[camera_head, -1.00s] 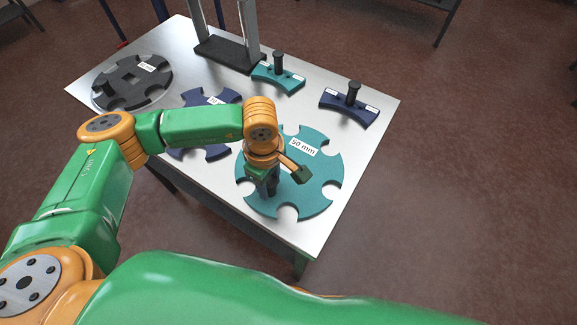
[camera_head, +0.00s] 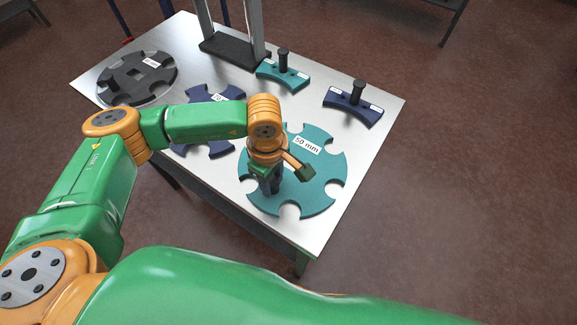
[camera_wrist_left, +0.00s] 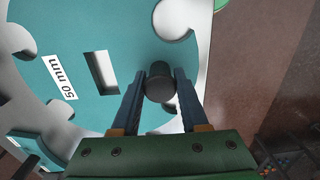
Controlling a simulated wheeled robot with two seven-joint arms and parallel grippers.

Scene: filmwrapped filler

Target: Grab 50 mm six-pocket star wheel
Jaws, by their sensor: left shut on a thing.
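The teal star wheel labelled 50 mm (camera_head: 318,171) lies flat on the metal table, with rounded pockets around its rim. It fills much of the left wrist view (camera_wrist_left: 105,25). My left gripper (camera_head: 272,188) is over the wheel's near-left part, pointing down. In the left wrist view its two fingers (camera_wrist_left: 159,88) are closed on both sides of a dark round knob (camera_wrist_left: 159,84) that stands on the wheel. My arm hides part of the wheel in the head view. My right gripper is not in view.
A dark blue star wheel (camera_head: 213,146) lies left, partly under my arm. A black wheel (camera_head: 135,79) sits on a round plate farther left. Teal (camera_head: 283,76) and blue (camera_head: 352,107) guides with black knobs stand behind. A metal frame (camera_head: 232,47) stands at the back.

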